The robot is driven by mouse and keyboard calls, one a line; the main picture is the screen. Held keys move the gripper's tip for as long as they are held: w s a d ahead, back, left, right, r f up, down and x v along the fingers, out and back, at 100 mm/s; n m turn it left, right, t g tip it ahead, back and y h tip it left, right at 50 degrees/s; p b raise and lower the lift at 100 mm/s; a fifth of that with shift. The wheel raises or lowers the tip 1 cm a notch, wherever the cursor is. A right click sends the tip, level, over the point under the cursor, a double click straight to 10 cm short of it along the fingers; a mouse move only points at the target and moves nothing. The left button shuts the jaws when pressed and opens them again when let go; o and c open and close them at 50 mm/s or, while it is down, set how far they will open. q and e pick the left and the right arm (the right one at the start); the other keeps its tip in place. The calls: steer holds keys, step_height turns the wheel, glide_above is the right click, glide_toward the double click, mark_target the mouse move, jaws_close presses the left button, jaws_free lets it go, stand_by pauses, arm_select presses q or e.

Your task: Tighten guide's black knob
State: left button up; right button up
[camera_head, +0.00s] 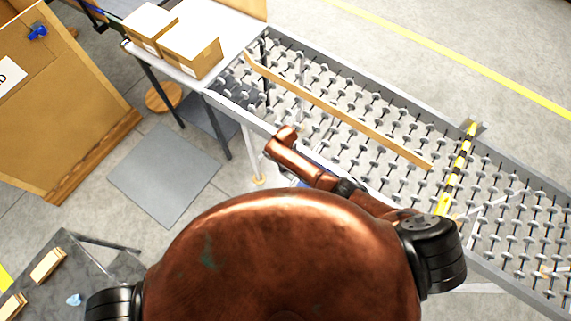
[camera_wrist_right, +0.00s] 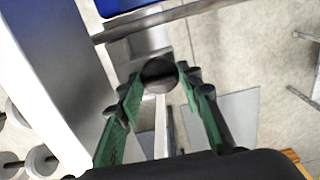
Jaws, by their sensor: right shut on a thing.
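The dark, round black knob (camera_wrist_right: 159,72) shows in the right wrist view, at the end of a pale metal bracket or rod. My right gripper (camera_wrist_right: 161,82) has its two green-padded fingers on either side of the knob and is shut on it. In the head view my copper right arm reaches to the near edge of the roller conveyor, and the gripper and knob are hidden there. A long wooden rail (camera_head: 340,112), which looks like the guide, lies slantwise over the rollers. My left gripper is not in view.
The roller conveyor (camera_head: 400,92) has a grey side frame close to my right arm. A yellow-black striped bar (camera_head: 456,170) crosses it. Cardboard boxes (camera_head: 191,50) stand on a white table at the back left. A grey plate (camera_head: 163,174) lies on the floor, with open floor around it.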

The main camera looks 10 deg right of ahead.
steer(key=o, duration=1.2)
steer(key=shift+c, duration=0.2)
step_height(320, 180, up, 12)
stand_by(0.4)
